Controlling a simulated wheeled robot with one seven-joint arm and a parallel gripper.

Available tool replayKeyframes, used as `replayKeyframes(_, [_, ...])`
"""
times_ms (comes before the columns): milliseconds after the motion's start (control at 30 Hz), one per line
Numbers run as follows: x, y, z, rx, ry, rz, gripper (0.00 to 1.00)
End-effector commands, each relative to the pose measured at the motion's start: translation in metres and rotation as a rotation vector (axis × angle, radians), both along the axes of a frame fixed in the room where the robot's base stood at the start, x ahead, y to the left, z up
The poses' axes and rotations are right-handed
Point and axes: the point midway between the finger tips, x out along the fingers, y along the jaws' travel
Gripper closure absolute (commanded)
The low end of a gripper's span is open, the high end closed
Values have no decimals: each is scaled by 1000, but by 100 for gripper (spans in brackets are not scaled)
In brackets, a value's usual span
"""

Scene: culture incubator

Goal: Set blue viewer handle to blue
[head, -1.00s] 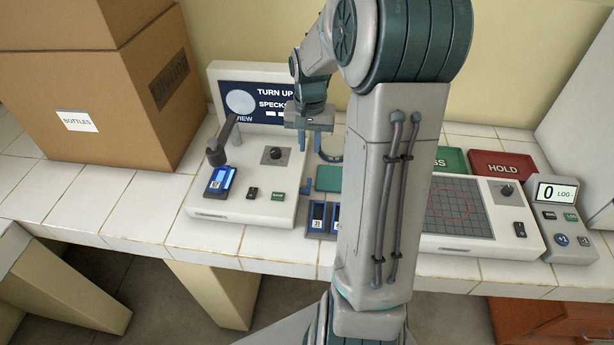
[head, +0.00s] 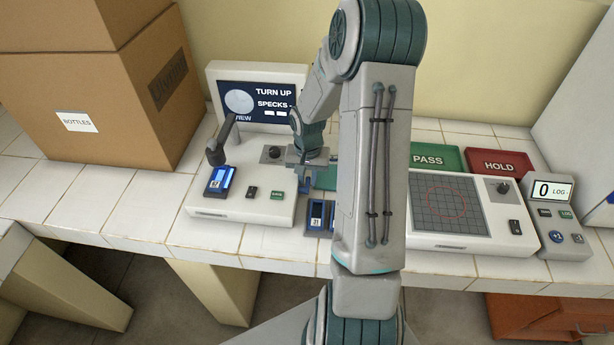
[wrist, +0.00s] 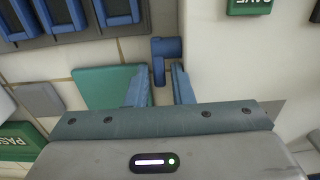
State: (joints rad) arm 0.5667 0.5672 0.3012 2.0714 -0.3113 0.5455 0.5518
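The blue handle (wrist: 164,58) is a small L-shaped lever on the side of the white viewer (head: 240,205). In the wrist view it stands between and just past the tips of my two fingers, with a visible gap on either side. My gripper (wrist: 160,72) is open and empty. In the head view my gripper (head: 308,168) is low at the viewer's right edge, and my arm and gripper partly hide the handle there. The viewer's screen (head: 262,103) reads "TURN UP" and "SPECKS", with its right part hidden.
A blue-framed holder (head: 219,181) sits on the viewer under a dark arm. Blue-framed slots (head: 318,214) stand right of the viewer, near a green pad (wrist: 108,84). PASS (head: 434,159) and HOLD (head: 499,163) trays, a grid plate (head: 447,212) and a counter (head: 556,218) are farther right.

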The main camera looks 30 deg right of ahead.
Motion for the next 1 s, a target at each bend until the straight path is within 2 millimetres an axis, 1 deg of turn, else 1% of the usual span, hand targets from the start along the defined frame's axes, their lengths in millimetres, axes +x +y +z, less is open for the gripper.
replayKeyframes(167, [0, 0, 0, 0, 0, 0, 79])
replayKeyframes(200, [0, 0, 0, 0, 0, 0, 85])
replayKeyframes(267, [0, 0, 0, 0, 0, 0, 100])
replayKeyframes(567, [2, -1, 1, 17, 26, -3, 100])
replayKeyframes(700, [4, -2, 0, 66, 99, -4, 100])
replayKeyframes(1000, [9, -5, -9, 184, 274, -2, 100])
